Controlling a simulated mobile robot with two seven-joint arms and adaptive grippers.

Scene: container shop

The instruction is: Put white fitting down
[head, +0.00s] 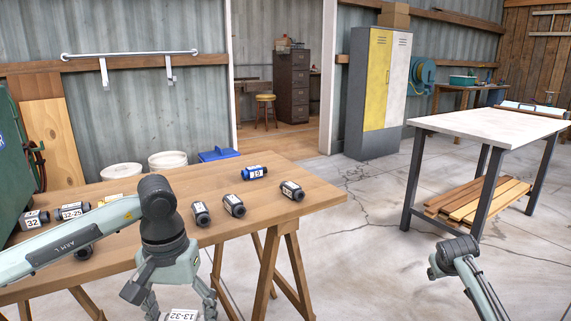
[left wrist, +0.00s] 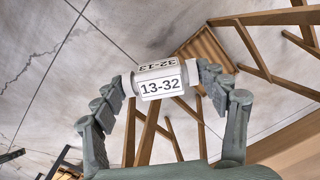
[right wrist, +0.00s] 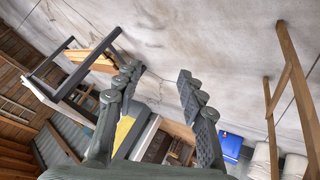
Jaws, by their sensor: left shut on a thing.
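The white fitting (left wrist: 160,80) is labelled 13-32 and sits between the fingers of my left gripper (left wrist: 163,82), which is shut on it. In the head view the fitting (head: 182,315) shows at the bottom edge, partly cut off. There my left gripper (head: 178,300) hangs in front of the wooden table's near edge, and the left wrist view shows floor and trestle legs beyond the fitting. My right gripper (right wrist: 160,95) is open and empty in the right wrist view. In the head view the right arm is at the lower right, its fingertips not clear.
On the wooden table (head: 310,197) stand a blue fitting (head: 254,172) and several dark fittings, such as one (head: 292,190) at the right and one (head: 234,205) nearer. The table's middle front has free room. A white-topped table (head: 490,125) stands at the right, its top mostly clear.

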